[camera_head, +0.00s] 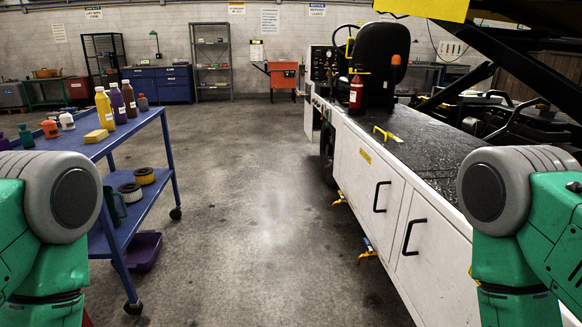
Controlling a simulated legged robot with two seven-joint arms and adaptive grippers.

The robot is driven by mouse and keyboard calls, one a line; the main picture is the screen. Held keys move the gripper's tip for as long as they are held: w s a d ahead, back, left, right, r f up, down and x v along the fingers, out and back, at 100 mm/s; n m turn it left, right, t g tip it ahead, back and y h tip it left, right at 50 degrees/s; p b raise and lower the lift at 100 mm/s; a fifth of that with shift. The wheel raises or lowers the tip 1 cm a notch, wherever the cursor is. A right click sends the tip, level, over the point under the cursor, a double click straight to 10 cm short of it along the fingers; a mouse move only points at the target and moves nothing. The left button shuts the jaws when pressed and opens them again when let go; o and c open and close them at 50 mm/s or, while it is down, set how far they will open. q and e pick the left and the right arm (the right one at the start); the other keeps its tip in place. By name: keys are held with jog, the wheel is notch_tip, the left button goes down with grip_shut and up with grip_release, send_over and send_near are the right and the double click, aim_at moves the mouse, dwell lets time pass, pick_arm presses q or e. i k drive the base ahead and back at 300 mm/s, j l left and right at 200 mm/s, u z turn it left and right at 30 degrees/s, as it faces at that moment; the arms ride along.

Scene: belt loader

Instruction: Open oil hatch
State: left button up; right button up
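The white belt loader (368,165) stands on the right with a black textured top deck (425,150). A small yellow handle (386,133) lies on the deck near its left edge; I cannot tell whether it belongs to the oil hatch. No raised lid shows on the deck. Two white side doors with black handles (381,196) (413,236) look closed. My green and grey arm links show at both lower sides, the right one covering part of the loader. Neither gripper is in view.
A blue cart (140,128) with bottles and tins stands on the left, a purple bin (143,250) under it. A fire extinguisher (356,94) stands by the black seat (382,55). Yellow-handled parts (367,248) stick out low from the loader. The floor between is clear.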

aim_at(420, 147)
jog(key=i+j, duration=0.1)
jog(key=i, duration=0.9)
jog(key=i+j, duration=0.1)
jog(key=i, duration=0.85)
jog(key=i+j+z, duration=0.1)
jog(key=i+z, duration=0.35)
jog(key=i+j+z, duration=0.25)
jog(key=z, duration=0.2)
jog(key=i+j+z, duration=0.65)
jog(key=j+z, duration=0.3)
jog(key=l, duration=0.15)
